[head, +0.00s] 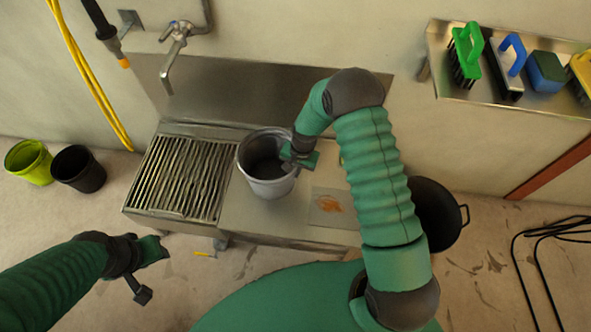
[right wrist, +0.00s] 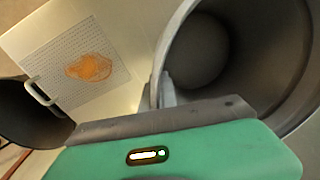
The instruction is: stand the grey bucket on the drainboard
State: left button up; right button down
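The grey bucket (head: 268,185) is upright at the sink unit, over the flat steel top (head: 240,215) just right of the slatted grate (head: 180,178). I take this flat top as the drainboard. I cannot tell whether the bucket's base rests on it. My right gripper (head: 299,160) is at the bucket's right rim and looks shut on its wall. In the right wrist view the bucket (right wrist: 235,50) shows its empty inside, with a finger against the rim. My left gripper (head: 150,262) is at the lower left, away from the bucket; its fingers are unclear.
A perforated patch with an orange stain (head: 329,207) lies right of the bucket. A black bucket (head: 436,215) stands on the floor at right. Green (head: 28,162) and black (head: 78,168) pots stand at left. A tap (head: 172,60) hangs above; a brush shelf (head: 440,65) is at upper right.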

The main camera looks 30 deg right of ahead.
jog(key=c, duration=1.7)
grip_release()
notch_tip(320, 180, up, 12)
jog(key=s+p, duration=0.1)
jog(key=p, duration=0.4)
jog(key=s+a+r+n+t+h, duration=0.15)
jog(key=s+a+r+n, duration=0.25)
jog(key=s+r+n, duration=0.8)
jog(key=s+r+m+p, duration=0.1)
jog(key=r+p, duration=0.6)
jog(key=s+r+m+p, duration=0.1)
jog(key=r+p, duration=0.5)
jog(key=r, duration=0.2)
jog(key=s+r+m+p, duration=0.1)
jog(key=r+p, duration=0.6)
jog(key=shift+s+a+r+y+p, duration=0.1)
jog(key=shift+s+r+y+p, duration=0.15)
jog(key=shift+s+r+p, duration=0.1)
